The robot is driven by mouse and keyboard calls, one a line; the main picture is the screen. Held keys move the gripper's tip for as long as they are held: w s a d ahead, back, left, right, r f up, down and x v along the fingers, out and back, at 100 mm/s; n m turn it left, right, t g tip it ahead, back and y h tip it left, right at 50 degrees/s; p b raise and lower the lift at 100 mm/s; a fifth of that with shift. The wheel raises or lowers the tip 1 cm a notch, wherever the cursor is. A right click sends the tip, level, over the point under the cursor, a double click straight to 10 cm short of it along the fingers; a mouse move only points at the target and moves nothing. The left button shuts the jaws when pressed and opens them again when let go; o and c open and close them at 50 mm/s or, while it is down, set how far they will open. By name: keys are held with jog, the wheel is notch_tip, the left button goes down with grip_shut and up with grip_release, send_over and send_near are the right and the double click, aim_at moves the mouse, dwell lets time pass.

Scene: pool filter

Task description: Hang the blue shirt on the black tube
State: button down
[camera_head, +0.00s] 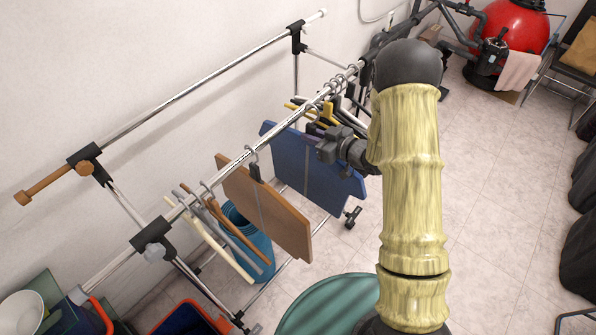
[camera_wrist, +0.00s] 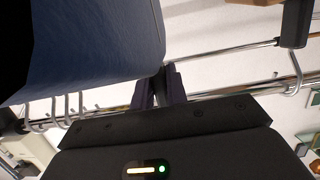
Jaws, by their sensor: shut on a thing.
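The blue shirt (camera_head: 292,160), a flat stiff panel, is beside the front rail of the clothes rack. My gripper (camera_head: 318,135) is at its upper edge, shut on it. In the wrist view the blue shirt (camera_wrist: 95,45) fills the upper left, and my gripper (camera_wrist: 161,82) closes on a dark part at its edge, probably its hanger. I cannot tell whether its hook is on the rail. A dark pipe (camera_head: 404,26) is at the back, beyond my arm; I cannot tell whether it is the black tube.
The chrome front rail (camera_head: 230,167) carries a brown shirt (camera_head: 265,208) and several hangers on both sides. A blue bin (camera_head: 247,240) stands under it. A green round thing (camera_head: 335,305) is in front. The red filter tank (camera_head: 512,30) is at the back right. The middle floor is clear.

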jog(key=f+v, duration=0.2)
jog(key=v, duration=0.9)
jog(key=d+f+b+v, duration=0.1)
jog(key=f+v, duration=0.2)
jog(key=v, duration=0.9)
jog(key=shift+d+f, duration=0.25)
jog(key=shift+d, duration=0.2)
